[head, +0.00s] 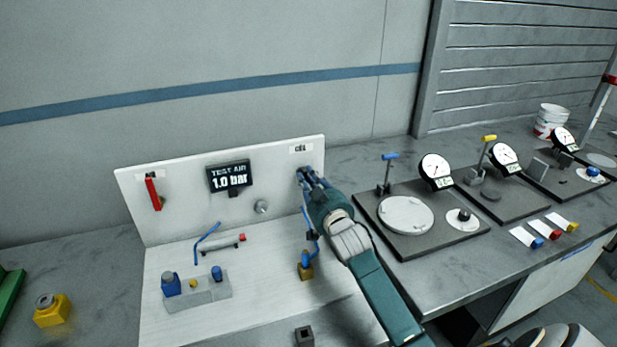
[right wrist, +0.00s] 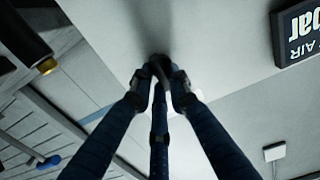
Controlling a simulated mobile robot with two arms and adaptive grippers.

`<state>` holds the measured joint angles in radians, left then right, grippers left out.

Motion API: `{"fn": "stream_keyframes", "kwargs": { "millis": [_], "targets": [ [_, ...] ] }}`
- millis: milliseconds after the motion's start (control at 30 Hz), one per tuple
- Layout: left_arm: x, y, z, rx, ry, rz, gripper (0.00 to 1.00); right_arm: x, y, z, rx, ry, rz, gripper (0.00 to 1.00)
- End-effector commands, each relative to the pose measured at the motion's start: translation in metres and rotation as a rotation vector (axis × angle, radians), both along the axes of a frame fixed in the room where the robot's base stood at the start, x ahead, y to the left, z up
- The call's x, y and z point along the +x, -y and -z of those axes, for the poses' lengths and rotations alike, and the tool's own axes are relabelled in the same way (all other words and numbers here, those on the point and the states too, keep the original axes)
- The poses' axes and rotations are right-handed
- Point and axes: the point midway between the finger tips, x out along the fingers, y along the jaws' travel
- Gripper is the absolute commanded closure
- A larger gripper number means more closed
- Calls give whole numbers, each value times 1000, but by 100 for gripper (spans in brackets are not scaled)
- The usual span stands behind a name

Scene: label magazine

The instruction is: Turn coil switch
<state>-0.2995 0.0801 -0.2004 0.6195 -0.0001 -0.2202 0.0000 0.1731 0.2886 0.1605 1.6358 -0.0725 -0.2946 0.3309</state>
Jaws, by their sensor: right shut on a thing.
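The coil switch is a small dark knob on the upright white panel (head: 270,190), below a small label (head: 300,148). In the head view my right gripper (head: 307,178) reaches the panel there and its fingers hide most of the knob. In the right wrist view the dark switch (right wrist: 158,66) sits between the fingertips, with the three blue-and-black fingers of the gripper (right wrist: 160,88) closed around it. The knob's turned position cannot be made out. My left gripper is not in view.
The panel also carries a display (head: 229,177) reading 1.0 bar, a red lever (head: 153,193) and a small round knob (head: 261,207). A grey block (head: 197,290) with blue parts stands on the white base. Dial gauges on dark plates (head: 420,243) stand to the right.

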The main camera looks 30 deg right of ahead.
Motion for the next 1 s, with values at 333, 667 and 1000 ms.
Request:
{"fn": "stream_keyframes", "kwargs": {
  "millis": [333, 667, 1000],
  "targets": [
    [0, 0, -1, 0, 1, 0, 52, 0, 0, 1, -27, -10, 0, 100],
    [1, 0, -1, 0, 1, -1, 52, 0, 0, 1, -27, -8, 0, 65],
    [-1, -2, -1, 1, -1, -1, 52, -4, -1, 1, -24, -7, 0, 65]
  ]
}}
